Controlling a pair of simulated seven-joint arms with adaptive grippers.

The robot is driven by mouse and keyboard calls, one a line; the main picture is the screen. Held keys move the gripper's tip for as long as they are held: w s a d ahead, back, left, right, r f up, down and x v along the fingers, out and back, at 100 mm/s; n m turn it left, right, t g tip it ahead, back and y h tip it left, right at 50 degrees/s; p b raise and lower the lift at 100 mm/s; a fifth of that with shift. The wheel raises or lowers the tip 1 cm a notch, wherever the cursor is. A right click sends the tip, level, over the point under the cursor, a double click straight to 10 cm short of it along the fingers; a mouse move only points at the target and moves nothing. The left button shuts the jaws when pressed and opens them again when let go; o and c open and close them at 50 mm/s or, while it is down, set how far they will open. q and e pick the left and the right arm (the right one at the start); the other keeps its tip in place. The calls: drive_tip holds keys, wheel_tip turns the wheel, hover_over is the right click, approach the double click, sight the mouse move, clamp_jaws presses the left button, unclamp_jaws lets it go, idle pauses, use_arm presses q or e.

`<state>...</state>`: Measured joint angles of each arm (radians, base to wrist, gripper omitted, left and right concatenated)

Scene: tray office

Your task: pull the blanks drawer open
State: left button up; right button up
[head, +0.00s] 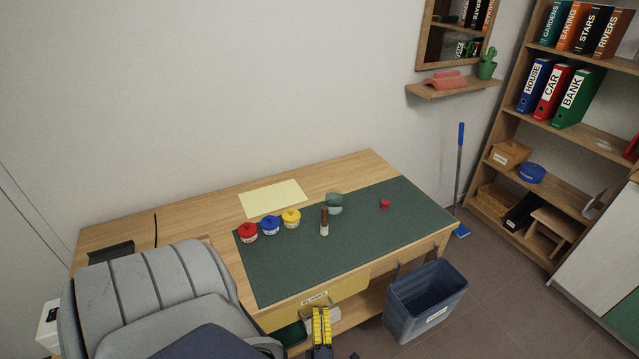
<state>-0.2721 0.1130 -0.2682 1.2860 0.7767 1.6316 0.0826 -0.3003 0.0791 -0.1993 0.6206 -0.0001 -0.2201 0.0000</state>
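The blanks drawer has a yellow front (348,286) under the front edge of the desk, with a label reading BLANKS (315,298). It looks shut or nearly so. My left gripper (321,310), with yellow and black fingers, is at the bottom of the view, just below the label and in front of the drawer. Its two fingers lie side by side with a narrow dark gap. I cannot tell whether they touch the drawer or hold anything; a pale grey shape sits behind the fingertips. My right gripper is not in view.
A grey chair (150,295) stands left of the drawer. A blue bin (425,305) stands on the floor to the right. A green mat (350,240) on the desk carries red, blue and yellow pots, a brush and a red item. A shelf unit is at right.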

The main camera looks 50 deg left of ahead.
use_arm(q)
drive_tip(key=shift+w+a+r, duration=0.1)
drive_tip(key=shift+w+a, duration=0.2)
drive_tip(key=shift+a, duration=0.15)
drive_tip(key=shift+c, duration=0.3)
clamp_jaws()
